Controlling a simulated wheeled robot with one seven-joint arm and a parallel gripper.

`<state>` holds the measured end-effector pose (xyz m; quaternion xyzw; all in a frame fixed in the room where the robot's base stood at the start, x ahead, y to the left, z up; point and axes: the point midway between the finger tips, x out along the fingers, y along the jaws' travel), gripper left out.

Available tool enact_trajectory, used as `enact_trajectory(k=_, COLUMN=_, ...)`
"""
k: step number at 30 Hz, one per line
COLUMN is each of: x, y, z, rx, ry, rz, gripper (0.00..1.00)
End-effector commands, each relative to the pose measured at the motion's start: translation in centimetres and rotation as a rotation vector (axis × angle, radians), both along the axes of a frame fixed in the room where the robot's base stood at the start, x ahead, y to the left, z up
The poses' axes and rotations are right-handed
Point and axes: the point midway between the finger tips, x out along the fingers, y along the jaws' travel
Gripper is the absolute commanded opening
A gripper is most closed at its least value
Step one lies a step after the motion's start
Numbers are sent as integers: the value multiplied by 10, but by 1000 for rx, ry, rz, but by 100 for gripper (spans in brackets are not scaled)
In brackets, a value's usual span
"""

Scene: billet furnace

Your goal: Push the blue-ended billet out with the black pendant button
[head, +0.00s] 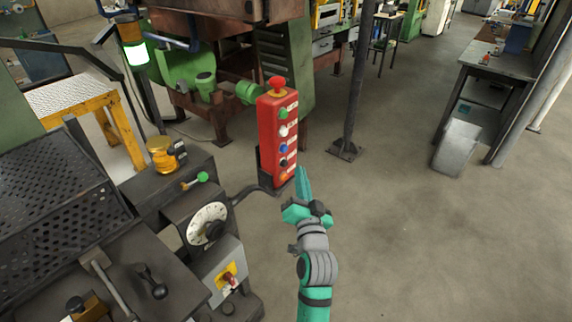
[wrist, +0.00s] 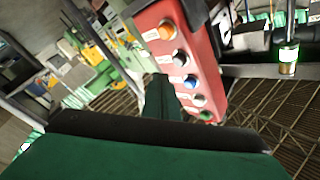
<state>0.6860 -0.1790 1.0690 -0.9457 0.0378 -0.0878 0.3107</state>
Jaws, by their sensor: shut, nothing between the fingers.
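The red pendant box (head: 277,132) stands upright, with a red mushroom knob on top and a column of green, white, blue, black and orange buttons. The black button (head: 284,162) is second from the bottom, and it also shows in the wrist view (wrist: 179,57). My gripper (head: 301,172) is shut and empty, just right of the pendant's lower end. In the wrist view its fingertips (wrist: 161,80) lie close to the black and blue buttons; I cannot tell whether they touch anything. I can make out no blue-ended billet.
A machine with a white dial (head: 207,223), a red-yellow switch (head: 229,277) and levers stands left of my arm. An amber beacon (head: 166,154) sits behind it. A dark post (head: 352,100) rises beyond the pendant.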

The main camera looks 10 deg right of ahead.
Motion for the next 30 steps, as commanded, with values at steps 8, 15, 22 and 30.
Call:
enact_trajectory(k=8, x=12, y=10, z=1, rx=-1, ry=-2, rz=1, gripper=0)
enact_trajectory(k=15, x=13, y=11, z=1, rx=0, ry=-2, rz=1, gripper=0)
enact_trajectory(k=22, x=12, y=10, z=1, rx=0, ry=-1, rz=0, gripper=0)
enact_trajectory(k=30, x=12, y=10, z=1, rx=0, ry=-1, rz=0, gripper=0)
